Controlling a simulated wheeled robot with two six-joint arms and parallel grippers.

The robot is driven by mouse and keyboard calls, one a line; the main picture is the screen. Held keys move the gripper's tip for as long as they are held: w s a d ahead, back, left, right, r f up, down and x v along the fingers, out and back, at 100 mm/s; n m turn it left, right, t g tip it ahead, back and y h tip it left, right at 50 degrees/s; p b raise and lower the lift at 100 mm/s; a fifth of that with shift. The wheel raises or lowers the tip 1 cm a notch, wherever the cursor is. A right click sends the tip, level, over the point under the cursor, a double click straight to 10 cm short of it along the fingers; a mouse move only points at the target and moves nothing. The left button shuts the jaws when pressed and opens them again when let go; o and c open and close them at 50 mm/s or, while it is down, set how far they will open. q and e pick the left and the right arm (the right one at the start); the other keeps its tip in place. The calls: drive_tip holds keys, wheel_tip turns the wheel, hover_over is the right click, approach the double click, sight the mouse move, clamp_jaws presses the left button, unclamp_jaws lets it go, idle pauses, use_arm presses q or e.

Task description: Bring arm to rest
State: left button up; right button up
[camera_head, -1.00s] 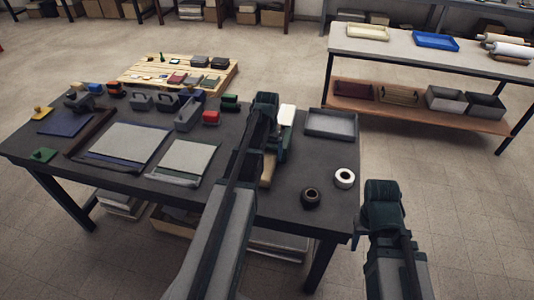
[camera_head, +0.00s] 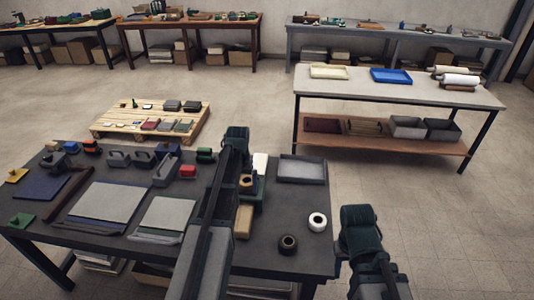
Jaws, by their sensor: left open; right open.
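My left arm reaches in from the bottom over the dark worktable (camera_head: 265,225). Its gripper (camera_head: 236,135) is above the table's back part, pointing away from me, and I see nothing held in it. My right arm comes in at the lower right, and its gripper (camera_head: 357,218) is beyond the table's right edge, over the floor, with nothing seen in it. The fingertips of both are small or hidden behind their own links. A white item and a green item stand beside the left arm, partly covered by it.
On the worktable are grey boards (camera_head: 104,201), a grey tray (camera_head: 302,170), a white tape roll (camera_head: 317,222) and a black roll (camera_head: 288,243). A pallet (camera_head: 110,128) lies behind it. A shelf table (camera_head: 415,88) with a blue tray (camera_head: 391,76) stands at right. Floor between is clear.

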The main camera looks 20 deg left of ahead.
use_arm(q)
drive_tip(key=s+d+m, duration=0.3)
drive_tip(key=s+d, duration=0.6)
drive_tip(key=d, duration=0.5)
drive_tip(key=s+d+m+y, duration=0.1)
drive_tip(key=s+d+m, duration=0.2)
drive_tip(key=s+d, duration=0.7)
drive_tip(key=d, duration=0.4)
drive_tip(key=shift+s, duration=0.25)
drive_tip(key=shift+c, duration=0.3)
